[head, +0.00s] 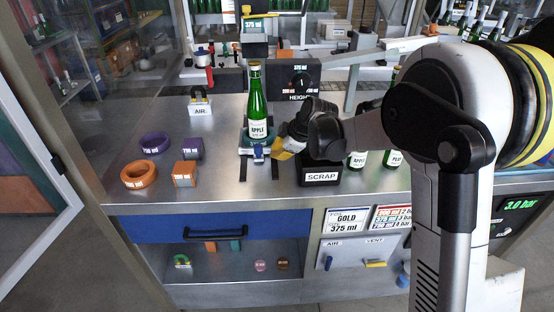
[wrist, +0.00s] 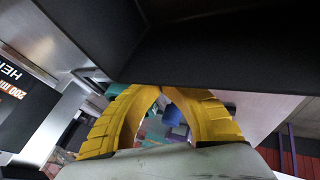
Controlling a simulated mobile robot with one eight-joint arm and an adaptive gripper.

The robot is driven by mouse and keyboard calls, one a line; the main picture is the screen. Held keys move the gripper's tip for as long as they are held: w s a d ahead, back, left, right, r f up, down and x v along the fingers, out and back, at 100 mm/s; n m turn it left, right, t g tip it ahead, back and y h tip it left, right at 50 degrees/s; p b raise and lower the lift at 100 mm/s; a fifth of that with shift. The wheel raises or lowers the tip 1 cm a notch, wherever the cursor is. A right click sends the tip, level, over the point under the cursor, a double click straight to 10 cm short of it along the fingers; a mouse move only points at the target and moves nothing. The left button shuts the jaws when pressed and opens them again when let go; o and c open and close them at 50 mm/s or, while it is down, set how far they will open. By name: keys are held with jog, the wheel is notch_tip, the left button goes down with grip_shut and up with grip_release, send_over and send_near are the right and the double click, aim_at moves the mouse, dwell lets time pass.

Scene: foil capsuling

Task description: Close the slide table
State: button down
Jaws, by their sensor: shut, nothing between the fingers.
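A green bottle labelled APPLE (head: 257,105) stands upright in a teal holder (head: 245,137) on the bench. I take this holder, with the short dark rails (head: 244,166) and small blue piece (head: 259,153) in front of it, to be the slide table. How far it is slid out I cannot tell. My gripper (head: 283,154) is just right of the blue piece, above the black SCRAP box's left edge; whether it touches anything is unclear. In the wrist view its yellow fingers (wrist: 161,92) meet at the tips, empty, with blurred teal and blue parts behind them.
The black SCRAP box (head: 320,175) sits under my wrist, with more green bottles (head: 357,159) to its right. The HEIGHT panel (head: 300,78) stands behind. Orange (head: 139,174) and purple (head: 155,142) rings lie left.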

jog(key=w, duration=0.5)
jog(key=w+p, duration=0.1)
jog(key=w, duration=0.4)
jog(key=shift+w+d, duration=0.2)
jog(key=shift+w, duration=0.15)
jog(key=shift+s, duration=0.1)
